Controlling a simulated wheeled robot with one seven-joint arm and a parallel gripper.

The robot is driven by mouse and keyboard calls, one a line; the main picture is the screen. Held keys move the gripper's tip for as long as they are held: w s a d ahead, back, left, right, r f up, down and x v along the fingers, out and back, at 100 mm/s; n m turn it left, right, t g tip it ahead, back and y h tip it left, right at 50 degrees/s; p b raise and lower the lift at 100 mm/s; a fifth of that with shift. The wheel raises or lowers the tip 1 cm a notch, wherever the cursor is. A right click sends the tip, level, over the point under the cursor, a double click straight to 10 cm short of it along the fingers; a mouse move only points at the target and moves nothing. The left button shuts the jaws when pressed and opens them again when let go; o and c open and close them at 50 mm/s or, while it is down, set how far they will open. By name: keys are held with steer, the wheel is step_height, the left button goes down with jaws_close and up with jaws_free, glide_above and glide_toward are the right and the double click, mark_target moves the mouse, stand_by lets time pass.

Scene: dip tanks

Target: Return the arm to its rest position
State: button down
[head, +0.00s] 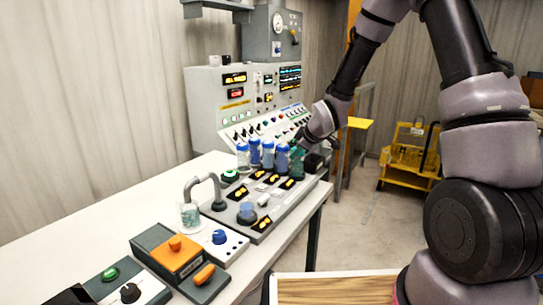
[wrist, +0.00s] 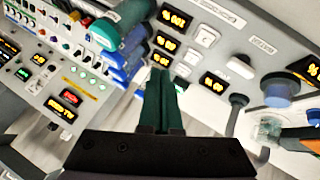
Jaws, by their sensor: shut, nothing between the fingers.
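My gripper (head: 298,160) is at the right end of a row of blue-capped bottles (head: 268,153), over the far part of the control panel (head: 283,205). In the wrist view its dark green fingers (wrist: 161,78) are together, with nothing between them. The bottles (wrist: 115,65) show left of the fingers there, one with a teal top nearest. Whether the fingers touch a bottle cannot be told. My arm comes down from the upper right, bent at the elbow, with the wrist low over the panel.
A grey console (head: 210,105) with displays and knobs stands behind the bench (head: 95,228). A curved pipe (head: 203,180) over a glass beaker (head: 189,215) and an orange-topped box (head: 176,253) are nearer. A yellow cart (head: 408,160) stands on open floor at right.

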steer(key=s+d+r+m+h, duration=0.2)
steer(key=s+d+r+m, duration=0.35)
steer(key=r, duration=0.45)
steer(key=s+d+r+m+h, duration=0.1)
steer(key=s+d+r+m, duration=0.3)
steer(key=s+d+r, duration=0.45)
steer(key=s+d+r+m, duration=0.1)
steer(key=s+r+m, duration=0.3)
steer(key=s, duration=0.4)
steer(key=s+d+r+m, duration=0.1)
steer(key=s+r+m, duration=0.3)
steer(key=s, duration=0.4)
steer(key=shift+s+r+m+g+y, duration=0.15)
steer(key=shift+s+m+g+y, duration=0.15)
steer(key=shift+m+y, duration=0.15)
